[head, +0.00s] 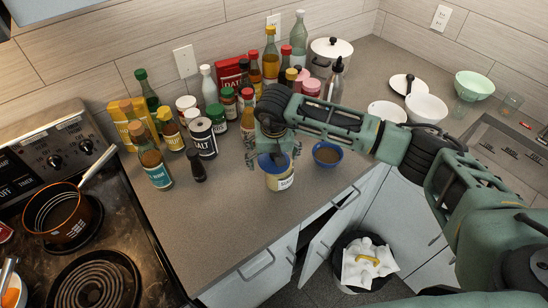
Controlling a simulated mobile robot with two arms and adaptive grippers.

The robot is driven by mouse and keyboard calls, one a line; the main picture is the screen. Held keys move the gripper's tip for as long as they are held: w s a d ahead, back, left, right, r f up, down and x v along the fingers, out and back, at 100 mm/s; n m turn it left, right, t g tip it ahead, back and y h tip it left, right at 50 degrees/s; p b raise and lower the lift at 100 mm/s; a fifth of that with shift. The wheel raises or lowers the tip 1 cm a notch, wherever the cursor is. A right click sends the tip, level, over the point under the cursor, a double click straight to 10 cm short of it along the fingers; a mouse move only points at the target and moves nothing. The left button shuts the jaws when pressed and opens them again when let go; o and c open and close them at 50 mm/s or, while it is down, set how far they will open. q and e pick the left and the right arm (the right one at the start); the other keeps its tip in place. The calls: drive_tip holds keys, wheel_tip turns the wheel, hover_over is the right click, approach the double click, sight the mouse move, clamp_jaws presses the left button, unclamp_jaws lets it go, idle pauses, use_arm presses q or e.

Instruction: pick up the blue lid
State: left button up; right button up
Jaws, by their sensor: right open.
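A small jar (280,182) with cream-coloured sides and a label stands on the grey counter near its front edge. The blue lid (287,162) shows at the top of the jar, partly hidden by my gripper. My right gripper (272,160) is open and points down over the lid from above. Its fingers are right at the lid, but I cannot tell whether they touch it. My left gripper is not in view.
A blue bowl (327,155) with brown contents stands close to the right of the jar. Several bottles and a salt canister (203,138) crowd the counter behind and to the left. A stove with a copper pot (58,212) is at left. Bare counter (205,220) lies in front.

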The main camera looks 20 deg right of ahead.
drive_tip(key=c, duration=1.1)
drive_tip(key=shift+s, duration=0.2)
drive_tip(key=c, duration=0.4)
drive_tip(key=shift+c, duration=0.7)
